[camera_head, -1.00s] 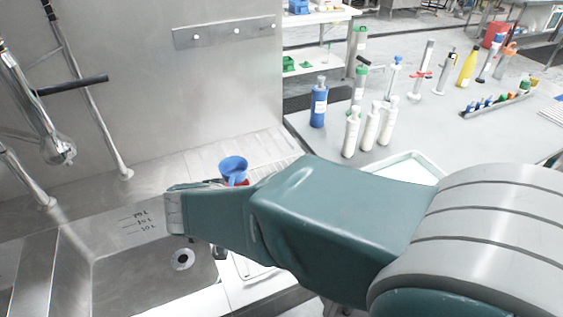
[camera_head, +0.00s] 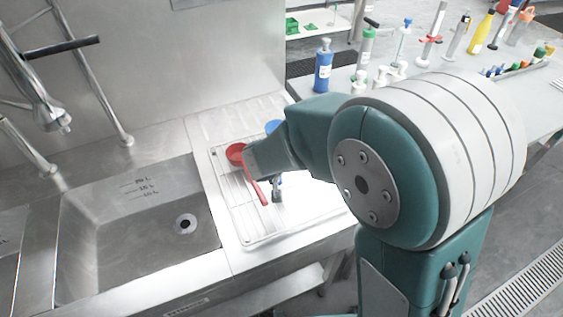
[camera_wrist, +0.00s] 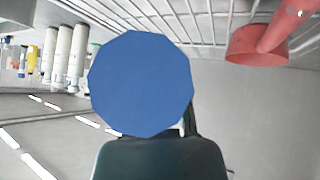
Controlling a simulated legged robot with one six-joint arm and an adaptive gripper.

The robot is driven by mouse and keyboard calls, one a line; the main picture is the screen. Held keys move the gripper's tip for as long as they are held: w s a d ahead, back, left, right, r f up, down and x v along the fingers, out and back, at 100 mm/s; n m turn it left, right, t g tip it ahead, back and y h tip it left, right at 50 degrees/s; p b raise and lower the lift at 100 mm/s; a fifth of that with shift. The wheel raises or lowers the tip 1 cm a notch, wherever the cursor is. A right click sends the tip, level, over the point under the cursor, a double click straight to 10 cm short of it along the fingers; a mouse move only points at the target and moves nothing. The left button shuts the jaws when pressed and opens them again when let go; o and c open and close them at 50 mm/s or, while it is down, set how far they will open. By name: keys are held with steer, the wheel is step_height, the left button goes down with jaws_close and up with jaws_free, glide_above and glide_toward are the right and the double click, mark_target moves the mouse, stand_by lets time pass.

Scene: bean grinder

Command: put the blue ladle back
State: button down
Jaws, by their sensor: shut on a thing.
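The blue ladle (camera_head: 273,126) shows only as a bit of its bowl behind my arm in the head view. In the wrist view its round blue bowl (camera_wrist: 142,84) fills the middle, just ahead of my gripper. My gripper (camera_head: 277,188) is shut on the ladle; the grip and handle are mostly hidden. The ladle is over or close to the wire drying rack (camera_head: 240,225); I cannot tell whether it touches. A red ladle (camera_head: 236,153) lies on the rack to the left, and also shows in the wrist view (camera_wrist: 262,42).
A sink basin (camera_head: 140,215) is left of the rack, with a tap (camera_head: 50,115) behind it. A blue bottle (camera_head: 323,68) and several other bottles stand on the grey table at the back right. The rack's front part is clear.

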steer(key=shift+w+d+f, duration=0.3)
steer(key=shift+w+f, duration=0.05)
steer(key=shift+f, duration=0.2)
steer(key=shift+w+d+f, duration=0.1)
steer(key=shift+d+f, duration=0.05)
steer(key=shift+f, duration=1.6)
steer(key=shift+f, duration=0.1)
steer(key=c, duration=0.6)
jaws_free()
steer(key=shift+r, duration=0.35)
steer(key=v, duration=1.1)
steer(key=shift+s+r, duration=0.1)
steer(key=shift+s, duration=0.25)
